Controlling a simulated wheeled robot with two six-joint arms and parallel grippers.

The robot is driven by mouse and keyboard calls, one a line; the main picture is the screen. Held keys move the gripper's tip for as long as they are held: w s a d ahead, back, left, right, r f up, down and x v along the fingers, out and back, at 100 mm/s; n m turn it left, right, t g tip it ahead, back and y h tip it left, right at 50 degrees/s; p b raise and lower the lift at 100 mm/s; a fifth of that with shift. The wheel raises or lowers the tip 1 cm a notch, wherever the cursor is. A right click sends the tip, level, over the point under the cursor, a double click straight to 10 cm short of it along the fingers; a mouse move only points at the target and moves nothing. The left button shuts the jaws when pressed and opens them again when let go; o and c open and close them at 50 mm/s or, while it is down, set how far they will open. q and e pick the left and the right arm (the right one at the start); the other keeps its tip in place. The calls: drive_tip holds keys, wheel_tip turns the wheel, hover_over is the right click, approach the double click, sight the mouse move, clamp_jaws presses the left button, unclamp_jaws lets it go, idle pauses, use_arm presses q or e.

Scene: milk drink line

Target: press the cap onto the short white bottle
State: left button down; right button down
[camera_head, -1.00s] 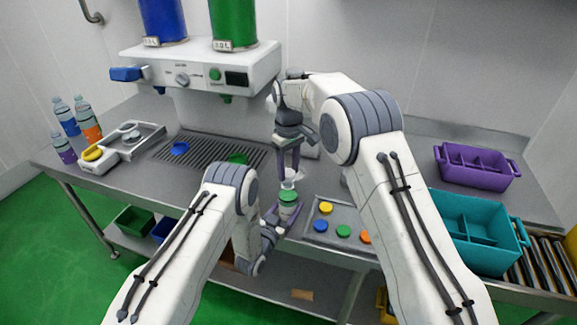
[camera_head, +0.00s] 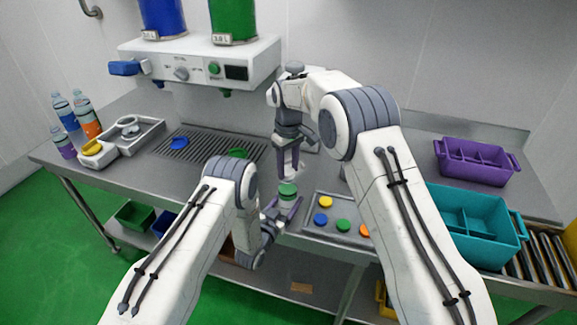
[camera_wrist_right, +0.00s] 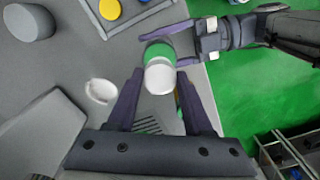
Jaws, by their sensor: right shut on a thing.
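In the right wrist view, the right gripper's fingers (camera_wrist_right: 160,85) close on a white round piece (camera_wrist_right: 160,78). I cannot tell whether piece and cap touch, or whether the cap is fully seated.
A tray (camera_head: 309,232) with yellow, blue, green and orange caps lies right of the bottle. A white disc (camera_wrist_right: 101,91) and a grey cylinder (camera_wrist_right: 29,22) stand nearby. A teal crate (camera_head: 490,252) and a purple crate (camera_head: 478,176) are at right. The dispenser (camera_head: 200,65) is behind.

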drive_tip(key=shift+f, duration=0.65)
drive_tip(key=shift+c, duration=1.1)
unclamp_jaws()
drive_tip(key=shift+r, duration=0.1)
wheel_tip(320, 180, up, 12)
use_arm(q)
unclamp_jaws()
drive_tip(key=shift+s, duration=0.1)
use_arm(e)
drive_tip(key=shift+f, duration=0.2)
